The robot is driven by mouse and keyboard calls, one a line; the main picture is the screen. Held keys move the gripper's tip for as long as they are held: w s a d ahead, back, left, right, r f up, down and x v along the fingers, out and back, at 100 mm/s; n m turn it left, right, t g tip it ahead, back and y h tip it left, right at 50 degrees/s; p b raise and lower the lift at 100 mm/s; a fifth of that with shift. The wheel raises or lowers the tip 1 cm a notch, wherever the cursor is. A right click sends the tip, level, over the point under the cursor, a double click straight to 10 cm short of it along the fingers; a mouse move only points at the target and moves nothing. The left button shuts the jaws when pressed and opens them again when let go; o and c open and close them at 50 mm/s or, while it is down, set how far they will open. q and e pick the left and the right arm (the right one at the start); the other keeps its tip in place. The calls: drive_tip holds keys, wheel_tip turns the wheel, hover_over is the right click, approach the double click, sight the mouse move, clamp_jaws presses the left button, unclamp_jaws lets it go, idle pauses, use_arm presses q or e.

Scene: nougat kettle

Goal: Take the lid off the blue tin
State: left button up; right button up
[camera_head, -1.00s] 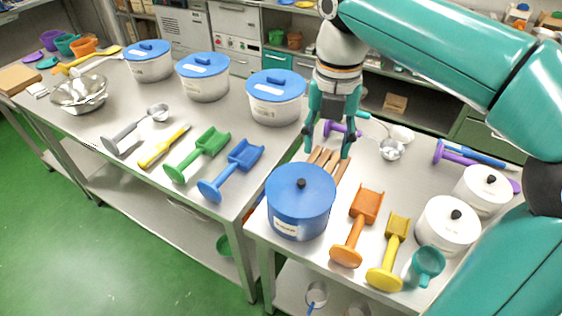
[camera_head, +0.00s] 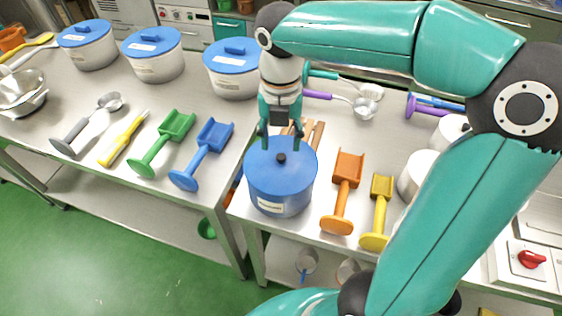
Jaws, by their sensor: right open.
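The blue tin (camera_head: 283,195) stands upright near the front left corner of the right-hand table. Its blue lid (camera_head: 262,166) is on it, with a small dark knob (camera_head: 281,158) at the centre. My right gripper (camera_head: 281,147) points down over the lid, its teal fingers apart on either side of the knob. I cannot tell whether the fingers touch the lid. The gripper holds nothing that I can see. My left gripper is not in view.
An orange scoop (camera_head: 344,190) and a yellow scoop (camera_head: 377,213) lie right of the tin. Wooden-handled tools (camera_head: 316,134) lie close behind it.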

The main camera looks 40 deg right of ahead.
sight(281, 156)
drive_tip(key=shift+w+d+f, duration=0.15)
drive_tip(key=shift+f, duration=1.3)
drive_tip(key=shift+w+d+f, duration=0.1)
drive_tip(key=shift+d+f, duration=0.05)
drive_tip(key=shift+f, duration=1.25)
drive_tip(key=shift+c, duration=0.3)
clamp_jaws()
